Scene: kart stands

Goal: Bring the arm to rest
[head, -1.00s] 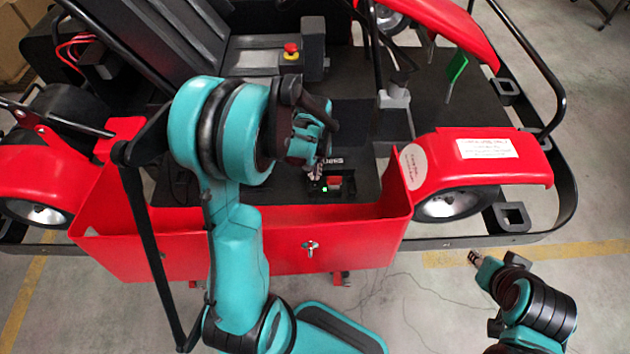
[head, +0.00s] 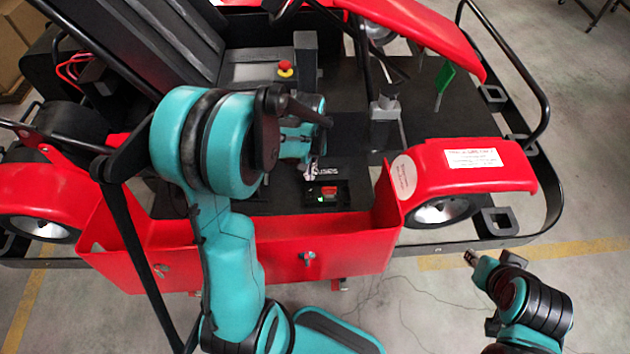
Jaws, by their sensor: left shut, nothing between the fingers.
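My left arm reaches up from the bottom over the red side panel of the kart. Its gripper (head: 312,172) is over the kart's dark floor, shut and empty, its fingertips pointing down. A small black box with a red switch (head: 329,191) and a green light sits on the floor just below and right of the fingertips, with a visible gap in the picture. My right gripper (head: 470,258) is at the lower right, outside the kart above the concrete floor. It is small in view, and I cannot tell whether its fingers are open.
The kart's red side panel (head: 345,250) rises between my body and the kart floor. A seat (head: 180,40), a red emergency button (head: 285,68), a grey pedestal (head: 384,110) and a green flag (head: 444,78) stand around. Black tube bumpers run along the right.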

